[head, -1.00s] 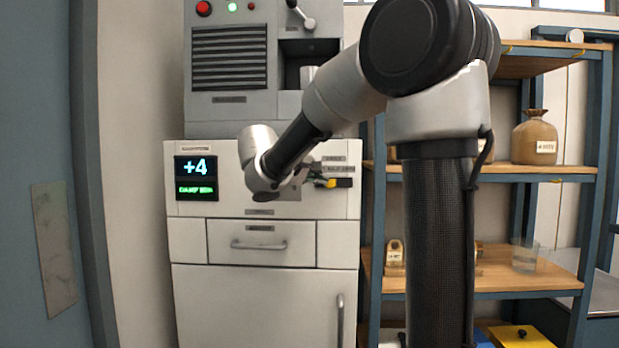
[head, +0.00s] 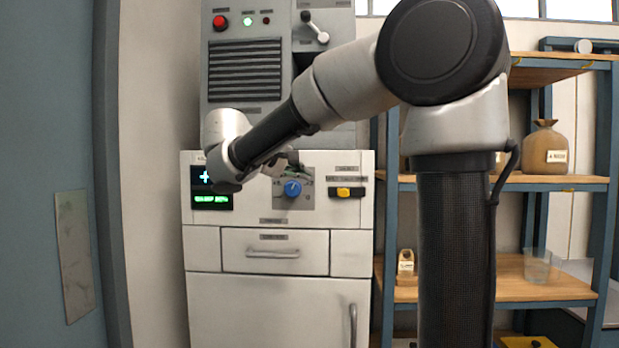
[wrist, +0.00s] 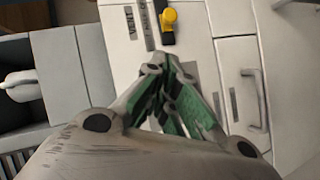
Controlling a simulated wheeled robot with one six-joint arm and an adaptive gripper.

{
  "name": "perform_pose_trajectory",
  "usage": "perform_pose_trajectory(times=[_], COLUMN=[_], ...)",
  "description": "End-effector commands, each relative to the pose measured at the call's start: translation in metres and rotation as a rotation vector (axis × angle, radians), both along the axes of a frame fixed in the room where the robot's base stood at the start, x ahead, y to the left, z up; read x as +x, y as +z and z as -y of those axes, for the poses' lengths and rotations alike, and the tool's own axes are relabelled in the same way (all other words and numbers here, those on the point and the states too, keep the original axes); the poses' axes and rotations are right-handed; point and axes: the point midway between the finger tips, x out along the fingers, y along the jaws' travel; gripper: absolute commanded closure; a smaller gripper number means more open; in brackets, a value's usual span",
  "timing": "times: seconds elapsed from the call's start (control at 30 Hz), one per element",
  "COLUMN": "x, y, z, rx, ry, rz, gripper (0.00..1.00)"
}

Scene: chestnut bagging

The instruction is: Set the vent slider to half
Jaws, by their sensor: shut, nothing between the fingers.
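The vent slider (head: 344,192) is a yellow knob in a short black slot at the right of the white machine panel. The knob sits around the middle of the slot; its exact mark is too small to read. The slider also shows at the top of the wrist view (wrist: 168,18), beside a dark lettered label. My gripper (head: 292,163) is left of the slider and a little higher, in front of the panel, apart from the slider. In the wrist view, my gripper (wrist: 157,75) has its fingertips together, with nothing between them.
A blue dial (head: 293,188) lies just below my gripper. A lit display (head: 211,198) is partly hidden by my arm. A drawer handle (head: 272,254) is below the panel. A shelf rack (head: 530,183) with a sack (head: 544,150) stands at the right.

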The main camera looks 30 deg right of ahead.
Motion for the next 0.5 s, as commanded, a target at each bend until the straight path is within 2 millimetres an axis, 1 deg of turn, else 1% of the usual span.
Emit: perform_pose_trajectory(times=[0.07,0.13,0.2,0.3,0.37,0.5], x=[-0.002,0.001,0.005,0.009,0.010,0.014], y=[0.001,-0.011,-0.027,-0.042,-0.044,-0.045], z=[-0.006,-0.013,-0.020,-0.027,-0.027,-0.014], rx=[-0.006,-0.062,-0.155,-0.259,-0.283,-0.285], ry=[0.001,-0.006,-0.015,-0.019,-0.020,-0.023], rz=[-0.004,-0.037,-0.083,-0.120,-0.126,-0.125], gripper=[1.00,1.00,1.00,1.00,1.00,1.00])
